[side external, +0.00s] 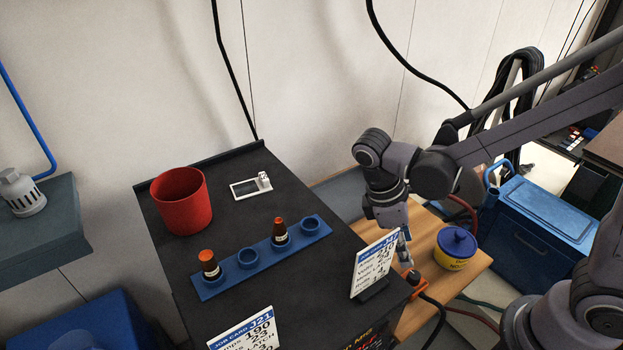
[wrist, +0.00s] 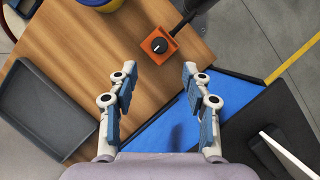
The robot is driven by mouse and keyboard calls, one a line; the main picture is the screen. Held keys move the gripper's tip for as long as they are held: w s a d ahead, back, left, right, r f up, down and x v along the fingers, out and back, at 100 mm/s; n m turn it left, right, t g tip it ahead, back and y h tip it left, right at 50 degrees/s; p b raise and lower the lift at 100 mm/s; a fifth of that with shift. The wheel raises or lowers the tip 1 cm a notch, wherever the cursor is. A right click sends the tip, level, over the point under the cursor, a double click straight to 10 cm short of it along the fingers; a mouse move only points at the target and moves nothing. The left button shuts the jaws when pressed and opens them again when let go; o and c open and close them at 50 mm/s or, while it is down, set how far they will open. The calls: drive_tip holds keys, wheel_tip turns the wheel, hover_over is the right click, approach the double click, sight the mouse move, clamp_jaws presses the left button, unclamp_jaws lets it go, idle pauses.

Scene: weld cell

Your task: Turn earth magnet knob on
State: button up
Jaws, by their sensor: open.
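The earth magnet is a small orange block with a round black knob (wrist: 159,46) on top. A short white mark shows on the knob. It sits on the wooden table near its edge, and a black cable runs from it. In the side external view the orange block (side external: 414,279) shows just below my gripper (side external: 405,255), partly hidden by it. In the wrist view my gripper (wrist: 158,75) is open and empty, its fingers spread either side of the view. The knob lies ahead of the fingertips, between their lines, apart from them.
A job card stand (side external: 374,265) stands on the dark bench close beside my gripper. A blue-lidded yellow pot (side external: 456,249) is on the wooden table (wrist: 95,45). A grey tray (wrist: 42,108) lies left in the wrist view. Several sockets line a blue rack (side external: 262,256).

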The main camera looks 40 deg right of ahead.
sight(415, 275)
drive_tip(key=shift+x, duration=4.7)
clamp_jaws()
